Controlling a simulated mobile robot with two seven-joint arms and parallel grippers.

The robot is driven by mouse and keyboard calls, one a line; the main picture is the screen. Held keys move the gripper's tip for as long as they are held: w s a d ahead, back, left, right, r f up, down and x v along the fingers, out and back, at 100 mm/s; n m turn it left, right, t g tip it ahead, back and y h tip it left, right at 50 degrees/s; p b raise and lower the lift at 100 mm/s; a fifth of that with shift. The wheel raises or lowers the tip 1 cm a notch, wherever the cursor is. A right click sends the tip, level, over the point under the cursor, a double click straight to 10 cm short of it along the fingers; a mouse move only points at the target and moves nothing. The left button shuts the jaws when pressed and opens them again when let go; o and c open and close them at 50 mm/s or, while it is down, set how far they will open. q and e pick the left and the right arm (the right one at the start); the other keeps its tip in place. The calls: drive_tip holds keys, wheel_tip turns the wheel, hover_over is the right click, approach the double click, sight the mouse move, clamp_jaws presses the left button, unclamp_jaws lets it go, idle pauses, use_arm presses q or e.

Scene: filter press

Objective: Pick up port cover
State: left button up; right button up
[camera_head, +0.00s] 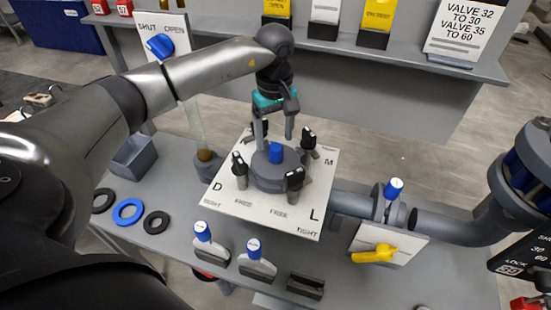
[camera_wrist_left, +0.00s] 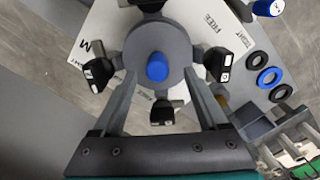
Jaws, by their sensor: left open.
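The port cover (camera_head: 278,175) is a round grey disc with a blue knob (camera_head: 276,152) at its centre. It sits on a white lettered plate (camera_head: 238,205), with several black-topped clamps (camera_head: 295,180) around its edge. My left gripper (camera_head: 275,132) is open above the cover, pointing down. In the left wrist view the open left gripper (camera_wrist_left: 158,85) has one finger on each side of the blue knob (camera_wrist_left: 157,67), apart from it. The cover (camera_wrist_left: 158,40) shows there as a grey disc. My right gripper is not in view.
Black and blue rings (camera_head: 128,211) lie on the bench at left, near a grey bin (camera_head: 135,155). Blue-topped holders (camera_head: 256,260) stand in front. A yellow-handled valve (camera_head: 375,254) and grey pipe (camera_head: 450,226) are at right. A shelf with signs (camera_head: 466,30) runs behind.

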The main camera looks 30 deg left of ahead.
sight(276, 146)
use_arm(q)
drive_tip(key=shift+w+f+p, duration=0.15)
drive_tip(key=shift+f+p, duration=0.05)
drive_tip(key=shift+f, duration=0.95)
drive_tip(key=shift+w+f+p, duration=0.15)
drive_tip(key=shift+f, duration=0.95)
drive_tip(key=shift+a, duration=0.1)
clamp_jaws()
